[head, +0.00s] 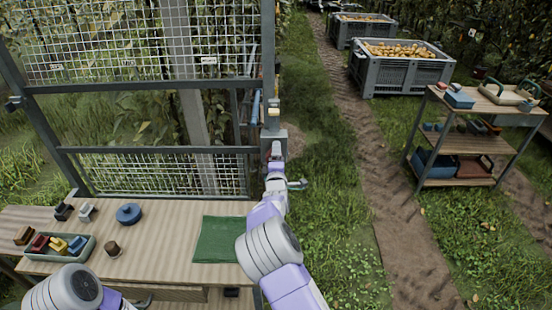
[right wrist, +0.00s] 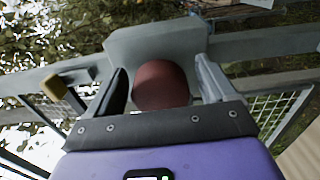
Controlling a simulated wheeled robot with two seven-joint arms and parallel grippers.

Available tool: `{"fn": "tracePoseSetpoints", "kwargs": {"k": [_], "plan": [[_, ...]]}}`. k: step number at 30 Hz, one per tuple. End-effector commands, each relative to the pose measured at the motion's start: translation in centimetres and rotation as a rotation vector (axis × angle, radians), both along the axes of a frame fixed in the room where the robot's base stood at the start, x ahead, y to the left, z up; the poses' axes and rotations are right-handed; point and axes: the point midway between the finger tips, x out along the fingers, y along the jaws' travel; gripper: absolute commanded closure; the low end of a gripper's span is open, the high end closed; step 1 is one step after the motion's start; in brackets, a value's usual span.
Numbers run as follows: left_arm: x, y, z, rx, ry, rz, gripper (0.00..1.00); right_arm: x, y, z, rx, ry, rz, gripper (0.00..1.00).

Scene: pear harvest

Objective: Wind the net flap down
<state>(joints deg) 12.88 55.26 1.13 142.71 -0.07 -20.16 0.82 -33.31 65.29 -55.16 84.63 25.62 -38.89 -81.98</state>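A metal frame stands behind the table, with wire netting in its upper panel (head: 140,42) and a lower strip of netting (head: 150,177). The band between them is open to leaves and a trunk. I cannot tell which part is the flap. A grey winder box (head: 280,136) sits on the right post. My right gripper (head: 275,156) is at this box, small in the head view. In the right wrist view my right gripper (right wrist: 163,88) is open, with a dark red round knob (right wrist: 162,85) between its fingers and narrow gaps beside it. My left gripper is out of view.
The wooden table (head: 165,225) holds a tray (head: 60,260) of coloured blocks, a blue round object (head: 129,214), a brown knob-like piece (head: 113,248) and a green mat (head: 216,240). A shelf cart (head: 470,140) and crates (head: 400,75) of pears stand right. Grass right of the post is clear.

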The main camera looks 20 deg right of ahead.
Motion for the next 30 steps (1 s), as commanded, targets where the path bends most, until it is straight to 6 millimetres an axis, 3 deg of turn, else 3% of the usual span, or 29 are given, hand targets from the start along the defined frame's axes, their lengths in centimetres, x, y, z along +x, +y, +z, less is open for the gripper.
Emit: {"fn": "tracePoseSetpoints", "kwargs": {"k": [11,24,30], "plan": [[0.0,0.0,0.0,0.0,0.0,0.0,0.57,-0.8,0.5,0.1,0.0,-0.002,0.003,0.16],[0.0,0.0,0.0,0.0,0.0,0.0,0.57,-6.3,2.0,0.1,0.0,-0.001,0.002,0.16],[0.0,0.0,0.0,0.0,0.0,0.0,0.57,-7.2,2.2,0.1,0.0,-0.002,0.002,0.16]]}}
